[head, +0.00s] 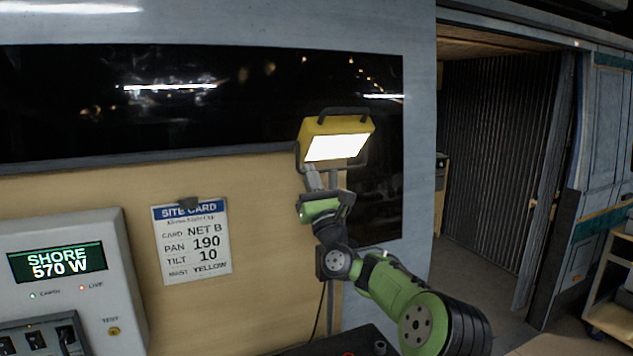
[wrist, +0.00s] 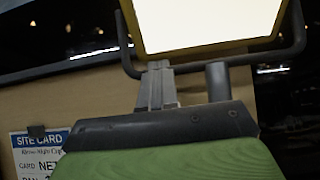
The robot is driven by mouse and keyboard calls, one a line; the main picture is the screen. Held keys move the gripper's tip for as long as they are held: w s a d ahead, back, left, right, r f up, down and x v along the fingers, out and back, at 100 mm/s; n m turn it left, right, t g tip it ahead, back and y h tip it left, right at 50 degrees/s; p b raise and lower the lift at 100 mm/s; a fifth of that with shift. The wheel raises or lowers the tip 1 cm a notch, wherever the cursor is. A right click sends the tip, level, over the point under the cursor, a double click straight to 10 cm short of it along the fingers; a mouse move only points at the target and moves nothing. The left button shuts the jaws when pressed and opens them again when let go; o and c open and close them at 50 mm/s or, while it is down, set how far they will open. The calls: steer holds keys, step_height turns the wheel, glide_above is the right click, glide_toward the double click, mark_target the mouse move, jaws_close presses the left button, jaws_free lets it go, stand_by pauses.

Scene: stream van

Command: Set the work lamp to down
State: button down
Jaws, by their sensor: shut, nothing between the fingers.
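The work lamp (head: 336,140) is a yellow box with a bright white lit face and a dark tube frame and handle. It stands on a grey post in front of the dark window, its face tipped slightly downward. In the wrist view the lamp's lit face (wrist: 205,22) fills the top, with the dark frame bar below it. My gripper (head: 311,178) is just under the lamp's lower left side, pointing up, its grey fingers together and empty. The fingers (wrist: 157,72) reach up to the frame bar in the wrist view; whether they touch it I cannot tell.
A site card (head: 191,242) hangs on the tan panel to the left. A grey unit with a power display (head: 57,262) stands at the lower left. An open doorway (head: 500,150) and a cart (head: 612,290) are at the right.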

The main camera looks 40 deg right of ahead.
steer(key=shift+w+d+r+p, duration=0.1)
steer(key=shift+w+r+p, duration=0.25)
steer(key=shift+p, duration=0.35)
steer(key=shift+w+f, duration=0.1)
steer(key=shift+w, duration=0.05)
